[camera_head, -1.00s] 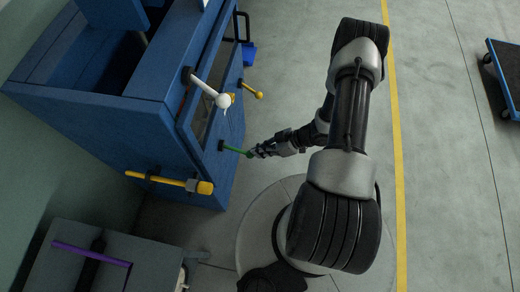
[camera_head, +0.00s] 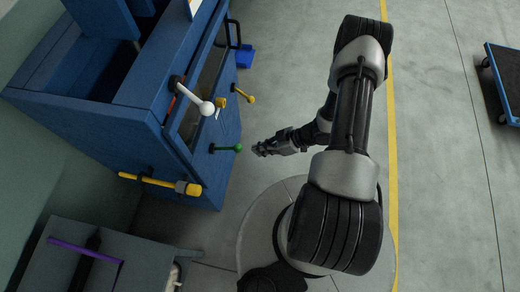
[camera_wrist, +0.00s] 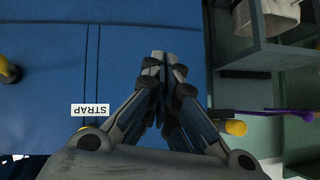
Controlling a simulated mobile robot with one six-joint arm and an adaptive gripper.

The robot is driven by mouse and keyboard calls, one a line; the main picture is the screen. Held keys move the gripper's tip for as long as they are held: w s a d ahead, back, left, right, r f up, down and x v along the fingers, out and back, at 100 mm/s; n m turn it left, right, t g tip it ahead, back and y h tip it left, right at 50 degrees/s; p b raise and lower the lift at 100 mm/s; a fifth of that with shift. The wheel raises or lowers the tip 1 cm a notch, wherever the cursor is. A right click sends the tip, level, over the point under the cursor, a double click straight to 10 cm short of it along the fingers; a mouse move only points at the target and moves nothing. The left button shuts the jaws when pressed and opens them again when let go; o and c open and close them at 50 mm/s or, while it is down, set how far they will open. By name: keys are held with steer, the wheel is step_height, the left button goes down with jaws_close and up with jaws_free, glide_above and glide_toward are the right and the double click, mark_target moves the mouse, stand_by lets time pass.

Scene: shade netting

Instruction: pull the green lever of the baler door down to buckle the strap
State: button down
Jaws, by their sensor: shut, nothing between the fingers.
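The baler (camera_head: 110,125) is blue and stands at the left of the head view. A white STRAP label (camera_wrist: 90,110) shows upside down at left. The green lever is not visible in the wrist view.
A white-knobbed lever (camera_head: 195,98) and a yellow handle (camera_head: 245,93) project from the baler. A thick yellow bar (camera_head: 160,184) is on its near side.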

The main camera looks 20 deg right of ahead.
steer(key=s+d+r+p, duration=0.1)
steer(key=s+d, duration=0.2)
steer(key=d, duration=0.4)
steer(key=shift+s+r, duration=0.25)
steer(key=shift+s, duration=0.15)
steer(key=shift+a, duration=0.1)
